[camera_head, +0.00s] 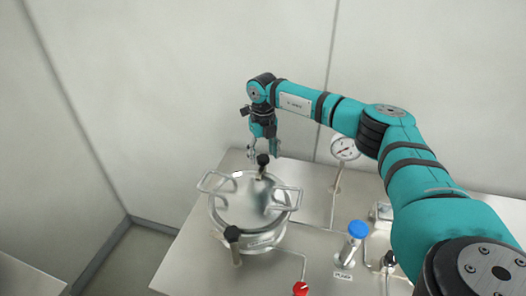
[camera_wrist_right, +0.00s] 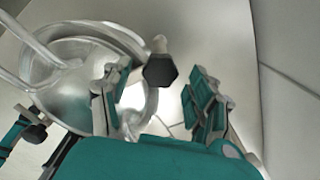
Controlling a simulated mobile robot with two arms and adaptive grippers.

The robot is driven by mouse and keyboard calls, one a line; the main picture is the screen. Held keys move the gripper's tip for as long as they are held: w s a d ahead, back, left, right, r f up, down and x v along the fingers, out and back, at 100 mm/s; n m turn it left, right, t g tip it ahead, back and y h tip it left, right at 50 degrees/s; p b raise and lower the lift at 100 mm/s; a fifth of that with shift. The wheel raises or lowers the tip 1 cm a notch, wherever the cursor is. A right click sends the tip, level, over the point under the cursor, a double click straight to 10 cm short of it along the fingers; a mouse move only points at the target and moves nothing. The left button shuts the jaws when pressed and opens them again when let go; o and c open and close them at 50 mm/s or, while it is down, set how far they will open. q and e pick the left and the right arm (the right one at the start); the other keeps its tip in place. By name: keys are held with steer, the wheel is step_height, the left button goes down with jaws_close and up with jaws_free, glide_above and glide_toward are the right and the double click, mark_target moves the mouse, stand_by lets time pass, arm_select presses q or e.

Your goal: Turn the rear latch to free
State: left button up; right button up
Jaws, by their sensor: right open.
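The rear latch (camera_head: 262,160) is a black knob on a metal stem at the far edge of the round steel lid (camera_head: 240,203). In the right wrist view, the latch's dark, faceted knob (camera_wrist_right: 160,70) shows between the two finger pads. My right gripper (camera_head: 265,150) is open just above and around the knob, fingers pointing down. In the wrist view, the open gripper (camera_wrist_right: 158,82) has a visible gap on the knob's right side; contact on the left cannot be told. My left gripper is not in view.
A front latch (camera_head: 232,234) with a black knob stands at the lid's near edge. Two wire handles (camera_head: 285,198) rise from the lid. A blue-capped valve (camera_head: 357,230), red knob (camera_head: 300,288) and gauge (camera_head: 344,148) are to the right. Walls stand behind the steel bench (camera_head: 185,262).

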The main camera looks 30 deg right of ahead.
steer(key=shift+f, duration=0.5)
steer(key=shift+c, duration=0.2)
steer(key=c, duration=1.1)
